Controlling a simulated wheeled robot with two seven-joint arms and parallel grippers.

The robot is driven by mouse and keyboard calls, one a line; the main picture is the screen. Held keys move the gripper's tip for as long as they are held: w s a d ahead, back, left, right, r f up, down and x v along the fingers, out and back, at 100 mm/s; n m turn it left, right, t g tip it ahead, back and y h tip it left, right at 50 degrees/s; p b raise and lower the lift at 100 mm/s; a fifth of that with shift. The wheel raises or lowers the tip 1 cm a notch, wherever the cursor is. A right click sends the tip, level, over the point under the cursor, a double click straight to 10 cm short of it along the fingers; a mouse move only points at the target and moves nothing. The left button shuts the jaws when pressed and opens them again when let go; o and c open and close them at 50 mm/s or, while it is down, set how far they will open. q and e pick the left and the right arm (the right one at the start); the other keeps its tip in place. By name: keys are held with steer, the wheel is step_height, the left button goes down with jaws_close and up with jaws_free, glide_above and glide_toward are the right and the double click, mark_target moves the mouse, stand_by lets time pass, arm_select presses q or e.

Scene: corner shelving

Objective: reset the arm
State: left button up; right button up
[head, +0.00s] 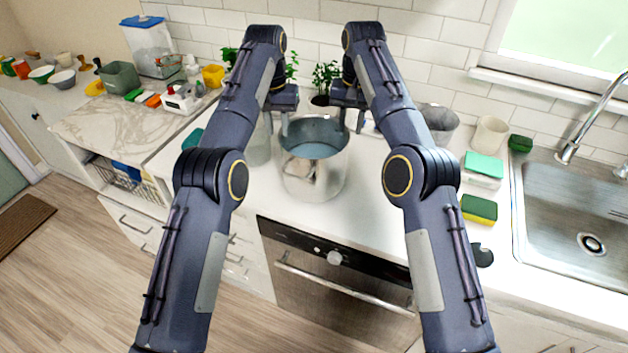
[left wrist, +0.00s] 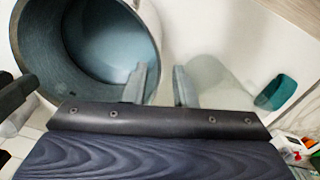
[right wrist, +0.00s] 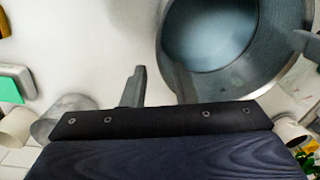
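A large metal pot (head: 315,180) stands upright on the white counter, its blue-grey inside visible. My left gripper (head: 276,124) is at the pot's back left rim, pointing down. In the left wrist view its two fingers (left wrist: 161,86) are apart with nothing between them, one overlapping the pot's rim. My right gripper (head: 351,120) is at the back right rim. In the right wrist view its fingers (right wrist: 158,85) are also apart and empty, one overlapping the rim. I cannot tell whether either gripper touches the pot.
A glass-like container (head: 258,148) stands left of the pot. A grey container (head: 440,122), a cream cup (head: 491,134) and sponges (head: 479,208) are at the right, before the sink (head: 575,220). Potted plants (head: 325,78) stand behind. An oven (head: 335,295) is below the counter.

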stand_by(0.4)
